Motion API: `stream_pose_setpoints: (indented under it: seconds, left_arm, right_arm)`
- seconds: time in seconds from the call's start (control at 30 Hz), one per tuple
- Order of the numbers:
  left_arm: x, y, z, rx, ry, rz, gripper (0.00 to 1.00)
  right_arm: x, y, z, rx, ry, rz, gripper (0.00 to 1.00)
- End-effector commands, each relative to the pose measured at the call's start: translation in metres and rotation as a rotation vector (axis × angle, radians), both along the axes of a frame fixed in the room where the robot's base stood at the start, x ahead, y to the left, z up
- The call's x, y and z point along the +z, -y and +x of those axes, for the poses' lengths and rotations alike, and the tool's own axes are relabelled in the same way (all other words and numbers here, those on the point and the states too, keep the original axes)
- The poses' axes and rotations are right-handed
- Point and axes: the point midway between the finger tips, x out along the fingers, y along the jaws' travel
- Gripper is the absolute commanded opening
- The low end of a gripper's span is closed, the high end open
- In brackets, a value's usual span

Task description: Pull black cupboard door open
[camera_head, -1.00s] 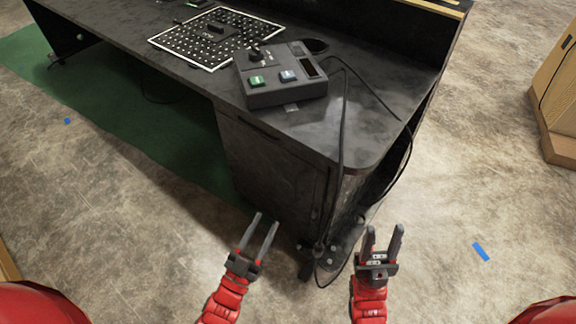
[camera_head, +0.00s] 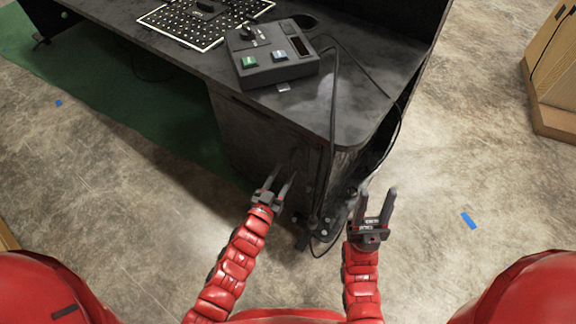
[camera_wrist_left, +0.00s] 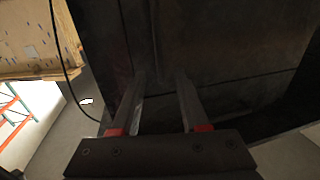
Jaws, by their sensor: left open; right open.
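The black cupboard (camera_head: 262,137) stands under the right end of the dark desk, and its door looks shut. My left gripper (camera_head: 282,178) is open in front of the lower part of the cupboard front. In the left wrist view its two fingers (camera_wrist_left: 158,100) point at the dark door face (camera_wrist_left: 225,40), with nothing seen between them. I cannot tell whether the tips touch the door. A door handle is not clear in either view. My right gripper (camera_head: 375,206) is open and empty, to the right of the cupboard's corner.
A grey console (camera_head: 275,65) with green and blue buttons sits on the desk top (camera_head: 350,110). Black cables (camera_head: 333,130) hang down at the desk's right corner, close to my right gripper. A wooden box (camera_head: 555,75) stands at the far right.

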Motion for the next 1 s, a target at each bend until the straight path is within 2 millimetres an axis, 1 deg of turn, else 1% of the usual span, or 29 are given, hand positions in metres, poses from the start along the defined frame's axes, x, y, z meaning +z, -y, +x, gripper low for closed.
stream_pose_setpoints:
  seconds: [0.03,0.1,0.23,0.37,0.6,0.67,0.8,0.87,1.0]
  left_arm:
    - [0.0,0.004,0.009,0.0,0.002,-0.001,0.45]
    - [-0.001,0.008,0.018,0.0,-0.001,0.0,0.45]
    - [0.001,0.014,0.03,0.0,0.002,0.0,0.45]
    - [0.0,0.016,0.034,0.0,0.0,0.0,0.45]
    - [0.0,0.016,0.034,0.0,0.0,0.001,0.45]
    - [0.0,0.016,0.034,0.0,0.0,0.0,0.36]
    - [0.0,0.016,0.034,0.0,0.0,0.001,0.1]
    - [0.0,0.016,0.034,0.0,0.0,0.0,0.0]
    - [0.0,0.016,0.034,0.0,0.0,0.001,0.0]
  right_arm:
    - [-0.002,0.0,0.0,0.0,0.0,0.0,0.46]
    - [-0.004,0.0,0.0,0.0,0.0,0.0,0.46]
    - [-0.005,0.0,0.0,0.0,0.0,0.0,0.46]
    - [-0.005,0.0,0.0,0.0,0.0,0.0,0.46]
    - [-0.005,0.0,0.0,0.0,0.0,0.0,0.46]
    - [-0.005,0.0,0.0,0.0,0.0,0.0,0.46]
    - [-0.005,0.0,0.0,0.0,0.0,0.0,0.46]
    - [-0.005,0.0,0.0,0.0,0.0,0.0,0.46]
    - [-0.005,0.0,0.0,0.0,0.0,0.0,0.46]
